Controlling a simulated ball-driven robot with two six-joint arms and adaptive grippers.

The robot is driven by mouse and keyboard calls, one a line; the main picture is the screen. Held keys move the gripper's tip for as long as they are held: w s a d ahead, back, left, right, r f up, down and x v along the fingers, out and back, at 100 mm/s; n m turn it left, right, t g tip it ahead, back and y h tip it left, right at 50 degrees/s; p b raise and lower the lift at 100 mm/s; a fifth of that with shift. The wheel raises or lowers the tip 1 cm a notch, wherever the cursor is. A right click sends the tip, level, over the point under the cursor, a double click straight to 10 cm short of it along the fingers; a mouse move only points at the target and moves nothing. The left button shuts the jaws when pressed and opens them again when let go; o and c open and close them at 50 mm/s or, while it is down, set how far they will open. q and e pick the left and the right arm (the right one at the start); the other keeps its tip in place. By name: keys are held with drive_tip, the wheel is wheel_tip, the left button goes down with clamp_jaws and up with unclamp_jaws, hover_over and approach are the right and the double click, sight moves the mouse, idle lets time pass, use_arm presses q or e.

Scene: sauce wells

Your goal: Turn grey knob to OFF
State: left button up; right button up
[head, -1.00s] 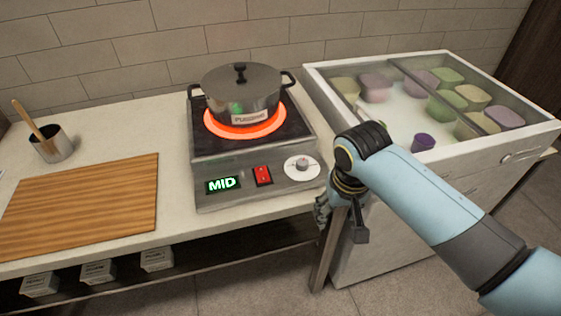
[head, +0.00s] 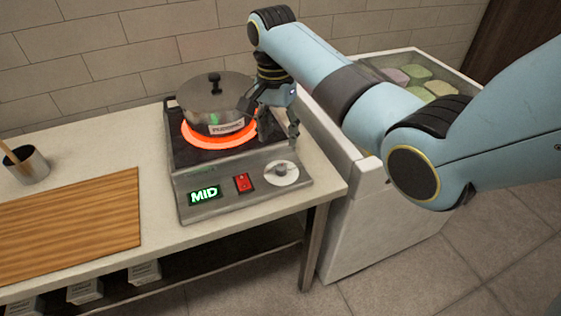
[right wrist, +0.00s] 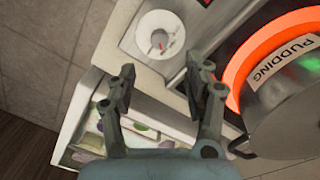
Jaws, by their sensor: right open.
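The grey knob (head: 281,168) sits on a white round dial (head: 291,178) at the right of the burner's front panel. The panel's display (head: 204,195) reads MID in green. My right gripper (head: 277,137) is open and empty, above the right side of the burner, behind the knob and beside the pot. In the right wrist view, the knob (right wrist: 159,38) with a small red mark lies beyond the open fingertips (right wrist: 160,80), apart from them. My left gripper is not in view.
A lidded pot (head: 210,100) labelled PUDDING stands on the glowing orange ring (head: 205,143). A red switch (head: 243,183) is left of the dial. A wooden board (head: 75,222) and a metal cup (head: 28,170) are at left. A cold case (head: 355,205) is at right.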

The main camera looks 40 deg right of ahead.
sight(281, 166)
drive_tip(key=f, duration=0.6)
drive_tip(key=f+b, duration=0.1)
drive_tip(key=f, duration=0.2)
drive_tip(key=shift+s+d+f, duration=0.1)
drive_tip(key=shift+s+f, duration=0.15)
drive_tip(key=shift+f, duration=0.05)
clamp_jaws()
